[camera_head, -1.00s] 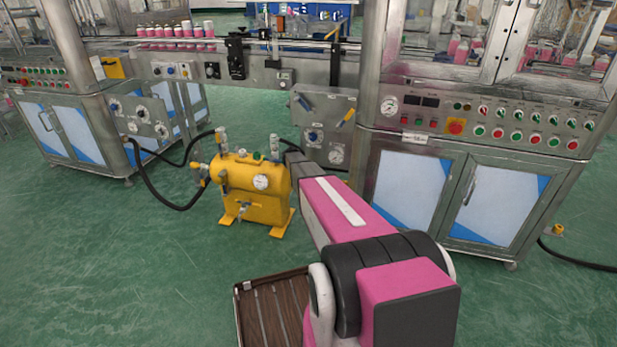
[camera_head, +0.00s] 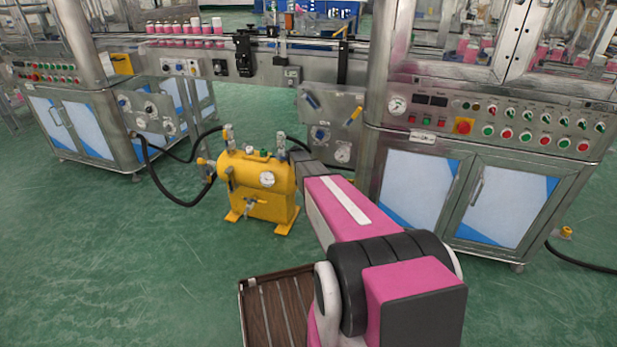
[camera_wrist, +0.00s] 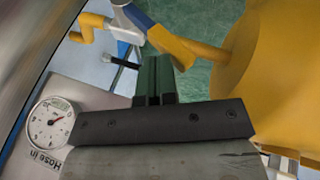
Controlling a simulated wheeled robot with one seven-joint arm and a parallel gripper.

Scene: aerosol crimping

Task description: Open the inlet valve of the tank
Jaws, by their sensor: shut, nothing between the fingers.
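The yellow tank (camera_head: 277,203) stands on the floor on its feet, with a round gauge (camera_head: 267,180) on its front, fittings on top and a black hose at its left. I cannot tell for certain which fitting is the inlet valve. My arm reaches to the tank's right side, and my gripper is hidden there in the head view. In the wrist view my gripper (camera_wrist: 154,82) is shut and empty. A yellow and blue lever (camera_wrist: 168,42) lies just beyond its fingertips; contact is unclear. The tank (camera_wrist: 275,75) fills the right side there.
A steel panel with a gauge (camera_wrist: 48,122) labelled "Hose in" is left of my gripper, with a bent yellow lever (camera_wrist: 88,27) above. In the head view, machine cabinets (camera_head: 460,195) stand right of my arm. Green floor (camera_head: 120,250) is clear at the front left.

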